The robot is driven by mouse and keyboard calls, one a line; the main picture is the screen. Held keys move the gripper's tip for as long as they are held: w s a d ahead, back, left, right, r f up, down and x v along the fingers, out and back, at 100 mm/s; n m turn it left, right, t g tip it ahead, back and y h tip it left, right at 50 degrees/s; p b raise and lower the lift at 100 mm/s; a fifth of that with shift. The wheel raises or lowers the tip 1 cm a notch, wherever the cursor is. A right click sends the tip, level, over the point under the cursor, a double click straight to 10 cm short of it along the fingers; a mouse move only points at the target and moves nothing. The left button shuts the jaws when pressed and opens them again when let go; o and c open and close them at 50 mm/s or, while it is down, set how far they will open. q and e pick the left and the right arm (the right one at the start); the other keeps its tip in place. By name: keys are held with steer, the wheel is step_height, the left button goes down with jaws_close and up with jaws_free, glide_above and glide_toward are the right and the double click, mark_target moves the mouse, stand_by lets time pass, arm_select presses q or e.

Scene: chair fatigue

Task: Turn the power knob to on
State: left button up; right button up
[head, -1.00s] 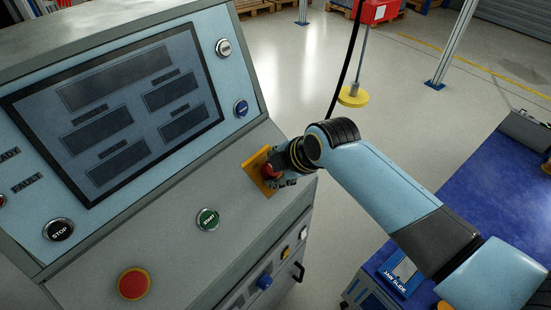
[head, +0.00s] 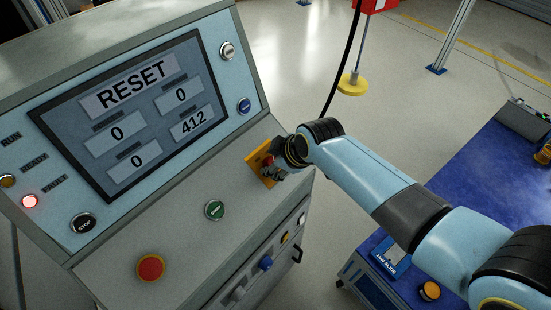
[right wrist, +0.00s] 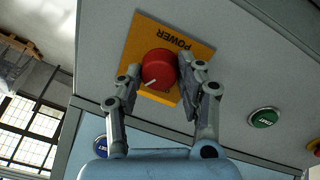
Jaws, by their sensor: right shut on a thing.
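The red power knob (right wrist: 158,65) sits on an orange plate (right wrist: 131,45) marked POWER, on the console's sloped panel. A white mark on the knob's face points to the lower left in the right wrist view. My right gripper (right wrist: 164,78) is shut on the knob, one finger on each side. In the head view the gripper (head: 274,168) covers part of the orange plate (head: 254,168). The console screen (head: 125,148) is lit and reads RESET, with 0 in several boxes and 412 in one. My left gripper is not in view.
A green start button (head: 215,209) and a red emergency button (head: 150,267) are on the same panel. A black STOP button (head: 83,223) and a lit red FAULT lamp (head: 30,201) are beside the screen. A blue mat (head: 480,185) lies to the right.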

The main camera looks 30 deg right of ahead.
steer(key=shift+f, duration=0.1)
stand_by(0.3)
steer(key=o, duration=1.2)
steer(key=shift+c, duration=0.2)
steer(key=v, duration=1.2)
steer(key=shift+s, duration=0.1)
